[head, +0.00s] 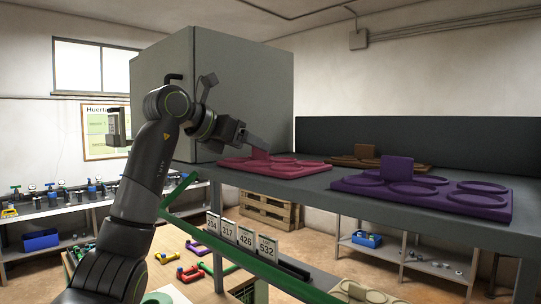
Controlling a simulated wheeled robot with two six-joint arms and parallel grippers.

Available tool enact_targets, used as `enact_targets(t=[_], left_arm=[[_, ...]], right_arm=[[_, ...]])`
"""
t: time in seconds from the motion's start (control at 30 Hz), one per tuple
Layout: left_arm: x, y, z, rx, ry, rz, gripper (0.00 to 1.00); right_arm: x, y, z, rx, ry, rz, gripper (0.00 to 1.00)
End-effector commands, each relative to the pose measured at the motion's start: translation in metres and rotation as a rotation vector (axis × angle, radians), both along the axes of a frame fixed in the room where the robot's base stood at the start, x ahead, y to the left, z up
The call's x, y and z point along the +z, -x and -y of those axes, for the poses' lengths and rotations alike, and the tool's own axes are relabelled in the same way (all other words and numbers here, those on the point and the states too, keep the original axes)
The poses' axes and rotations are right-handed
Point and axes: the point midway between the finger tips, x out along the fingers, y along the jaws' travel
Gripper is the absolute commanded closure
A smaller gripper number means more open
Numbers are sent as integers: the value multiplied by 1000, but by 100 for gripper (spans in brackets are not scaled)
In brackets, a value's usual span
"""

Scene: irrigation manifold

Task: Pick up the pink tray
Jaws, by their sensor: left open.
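The pink tray (287,168) lies flat on the grey shelf, near its left end by a large grey box. It has round recesses and an upright tab (259,154). My left gripper (260,145) reaches in from the left and is open. Its fingertips are right at the top of the pink tab. I cannot tell whether they touch it or straddle it, since one finger hides the other. The tray rests on the shelf. My right gripper is not in view.
A purple tray (425,192) lies to the right on the same shelf (318,184), and a brown tray (366,159) lies behind. The grey box (245,85) stands close behind my left wrist. A lower bench holds coloured parts.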

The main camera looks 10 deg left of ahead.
Motion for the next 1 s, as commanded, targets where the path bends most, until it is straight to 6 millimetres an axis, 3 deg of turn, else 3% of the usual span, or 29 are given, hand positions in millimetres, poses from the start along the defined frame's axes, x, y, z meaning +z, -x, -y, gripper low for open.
enact_targets(t=[0.03,0.13,0.5,0.87,1.0], left_arm=[[1,-5,4,-2,1,-3,29],[-4,-13,9,0,1,-2,29],[-9,-18,12,0,0,0,30],[-9,-18,12,0,0,0,78],[-8,-17,12,1,0,1,80]], right_arm=[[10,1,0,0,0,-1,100],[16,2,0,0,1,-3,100],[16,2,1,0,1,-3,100],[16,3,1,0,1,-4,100],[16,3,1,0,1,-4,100]])
